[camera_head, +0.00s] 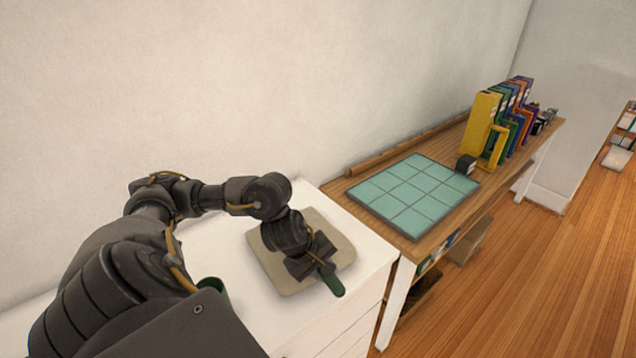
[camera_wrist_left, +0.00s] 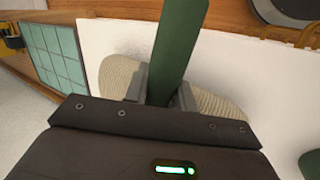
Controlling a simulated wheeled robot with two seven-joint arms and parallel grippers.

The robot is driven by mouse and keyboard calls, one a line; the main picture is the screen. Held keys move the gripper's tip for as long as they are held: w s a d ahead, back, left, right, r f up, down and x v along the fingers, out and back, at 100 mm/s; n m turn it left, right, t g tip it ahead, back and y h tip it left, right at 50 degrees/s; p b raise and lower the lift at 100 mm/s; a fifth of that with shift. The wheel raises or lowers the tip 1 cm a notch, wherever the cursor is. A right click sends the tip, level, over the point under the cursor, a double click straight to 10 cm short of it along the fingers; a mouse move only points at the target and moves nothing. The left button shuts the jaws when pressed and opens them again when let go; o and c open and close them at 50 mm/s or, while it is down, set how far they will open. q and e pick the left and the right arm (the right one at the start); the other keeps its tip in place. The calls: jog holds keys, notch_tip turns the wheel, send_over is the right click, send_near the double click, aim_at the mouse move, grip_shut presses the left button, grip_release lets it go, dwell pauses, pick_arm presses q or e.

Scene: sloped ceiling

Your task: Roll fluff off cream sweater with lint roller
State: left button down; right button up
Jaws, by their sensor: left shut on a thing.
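The cream sweater (camera_head: 268,263), a flat beige folded shape, lies on the white cabinet top. It also shows in the left wrist view (camera_wrist_left: 117,76). My left gripper (camera_head: 318,268) is over the sweater's front right part, shut on a green handle (camera_head: 334,285), which I take to be the lint roller's. In the left wrist view the green handle (camera_wrist_left: 176,45) stands between the two fingers. The roller head cannot be made out, and I cannot tell whether it touches the sweater. No fluff can be made out. My right gripper is not in view.
A green object (camera_head: 212,286) is partly hidden behind my left arm on the white top (camera_head: 300,318). To the right, a wooden desk (camera_head: 352,183) carries a teal gridded mat (camera_head: 412,196), a small black item (camera_head: 466,164) and several coloured binders (camera_head: 482,122). A wall stands behind.

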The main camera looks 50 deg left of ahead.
aim_at(339, 263)
pick_arm(q)
jog(key=shift+w+d, duration=0.1)
jog(key=shift+w, duration=0.6)
jog(key=shift+w+d+f+b, duration=0.1)
jog(key=shift+w+d+b, duration=0.2)
jog(key=shift+w, duration=0.4)
jog(key=shift+w+d+b, duration=0.1)
jog(key=shift+w+b, duration=0.25)
jog(key=shift+w, duration=0.35)
